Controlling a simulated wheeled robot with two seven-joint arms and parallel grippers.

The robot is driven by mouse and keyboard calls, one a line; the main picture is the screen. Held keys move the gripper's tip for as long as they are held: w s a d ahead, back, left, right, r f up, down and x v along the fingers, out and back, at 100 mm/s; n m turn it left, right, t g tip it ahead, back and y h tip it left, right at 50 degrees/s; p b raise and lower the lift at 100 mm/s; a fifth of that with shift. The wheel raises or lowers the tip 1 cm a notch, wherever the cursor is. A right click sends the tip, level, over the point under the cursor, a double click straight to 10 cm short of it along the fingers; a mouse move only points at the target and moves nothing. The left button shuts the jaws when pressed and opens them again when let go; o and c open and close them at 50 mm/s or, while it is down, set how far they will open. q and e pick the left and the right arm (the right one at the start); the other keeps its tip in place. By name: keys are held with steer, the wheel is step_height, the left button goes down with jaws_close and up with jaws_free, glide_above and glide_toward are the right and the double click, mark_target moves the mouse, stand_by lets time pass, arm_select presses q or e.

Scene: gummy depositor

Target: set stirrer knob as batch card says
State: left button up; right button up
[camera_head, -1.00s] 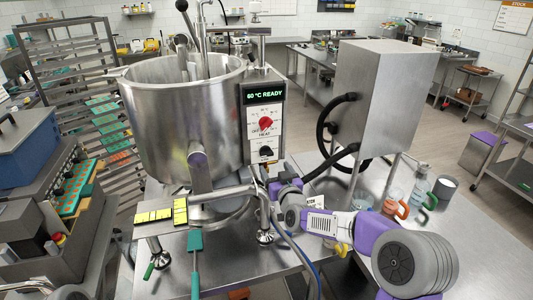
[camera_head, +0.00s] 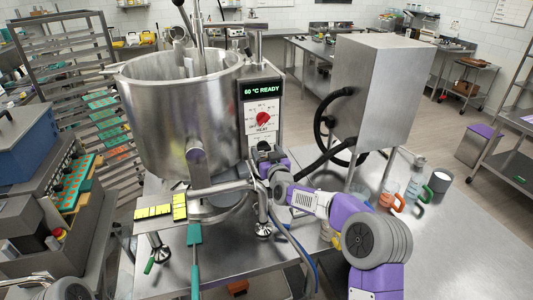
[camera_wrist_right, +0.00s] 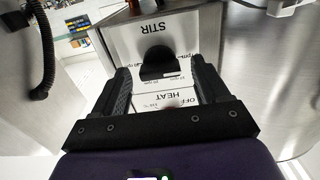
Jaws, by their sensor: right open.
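The kettle's control panel (camera_head: 262,105) carries a display reading "60 °C READY" and a red HEAT knob (camera_head: 263,118). In the right wrist view the black stirrer knob (camera_wrist_right: 157,62) sits under the label STIR, which appears upside down. My right gripper (camera_wrist_right: 158,78) is open, with one finger on each side of the knob's picture; I cannot tell whether they touch it. In the head view my right gripper (camera_head: 264,158) is at the panel's lower part and hides the stirrer knob. No readable batch card shows now. My left gripper is not in view.
The steel kettle (camera_head: 185,115) stands left of the panel. A steel box (camera_head: 375,95) with black hoses stands to the right. Jugs (camera_head: 415,188) stand at the right.

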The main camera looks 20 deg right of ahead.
steer(key=c, duration=1.1)
steer(key=shift+o, duration=0.2)
steer(key=shift+f+m+b, duration=0.15)
steer(key=shift+m+b, duration=0.45)
steer(key=shift+b, duration=0.35)
steer(key=m+b, duration=0.4)
steer(key=b, duration=0.1)
steer(key=m+b, duration=0.2)
steer(key=m, duration=0.1)
steer(key=shift+m+b, duration=0.4)
steer(key=m+b, duration=0.2)
steer(key=m, duration=0.1)
steer(key=shift+m, duration=0.3)
steer(key=m+b, duration=0.1)
steer(key=m, duration=0.2)
steer(key=shift+m+b, duration=0.4)
steer(key=m+b, duration=0.1)
steer(key=m, duration=0.3)
steer(key=shift+m+b, duration=0.65)
steer(key=shift+m, duration=0.95)
